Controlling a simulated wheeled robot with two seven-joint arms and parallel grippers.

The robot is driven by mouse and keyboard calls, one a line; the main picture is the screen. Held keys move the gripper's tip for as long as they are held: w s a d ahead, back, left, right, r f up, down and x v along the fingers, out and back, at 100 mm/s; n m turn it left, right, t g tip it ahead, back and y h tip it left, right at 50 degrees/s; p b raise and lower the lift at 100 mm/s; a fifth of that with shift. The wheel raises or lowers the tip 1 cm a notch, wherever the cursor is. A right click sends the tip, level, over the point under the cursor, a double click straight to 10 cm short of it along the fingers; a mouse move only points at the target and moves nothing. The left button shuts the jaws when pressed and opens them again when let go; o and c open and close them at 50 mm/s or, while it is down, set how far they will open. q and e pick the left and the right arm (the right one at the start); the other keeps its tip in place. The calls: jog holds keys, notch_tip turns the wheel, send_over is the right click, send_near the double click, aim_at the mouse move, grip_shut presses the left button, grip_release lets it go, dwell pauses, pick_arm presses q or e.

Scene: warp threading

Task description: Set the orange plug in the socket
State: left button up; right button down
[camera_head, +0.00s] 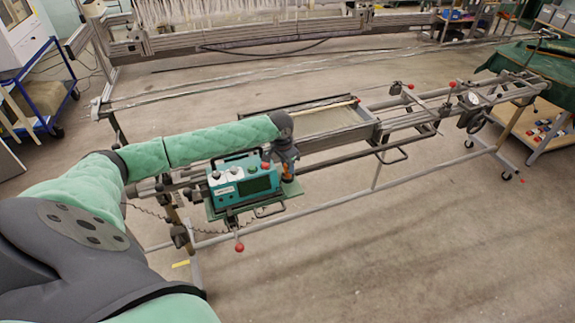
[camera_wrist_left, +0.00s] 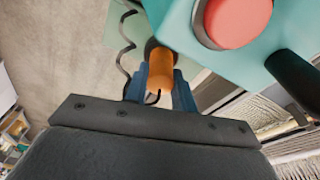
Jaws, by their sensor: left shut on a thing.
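My left gripper (camera_head: 288,168) is at the right end of the teal control box (camera_head: 243,180), pointing down. In the left wrist view, the blue fingers of the left gripper (camera_wrist_left: 160,88) are shut on the orange plug (camera_wrist_left: 160,70), one on each side. A short black cord end shows at the plug's near end. The plug's far end meets a dark round part beside the teal box (camera_wrist_left: 188,30); I cannot tell whether this is the socket or how far in the plug sits. In the head view, only a little orange (camera_head: 288,179) shows below the fingers. My right gripper is out of view.
A large red button (camera_wrist_left: 235,18) and a black handle (camera_wrist_left: 295,75) on the box are close to the left gripper. A coiled black cable (camera_wrist_left: 124,50) hangs alongside. The box stands on a green plate on the long metal frame (camera_head: 375,130). Floor in front is clear.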

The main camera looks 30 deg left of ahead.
pick_arm(q)
jog(key=shift+f, duration=0.55)
dwell(0.7)
dwell(0.3)
jog(key=o, duration=1.1)
jog(key=shift+c, duration=0.2)
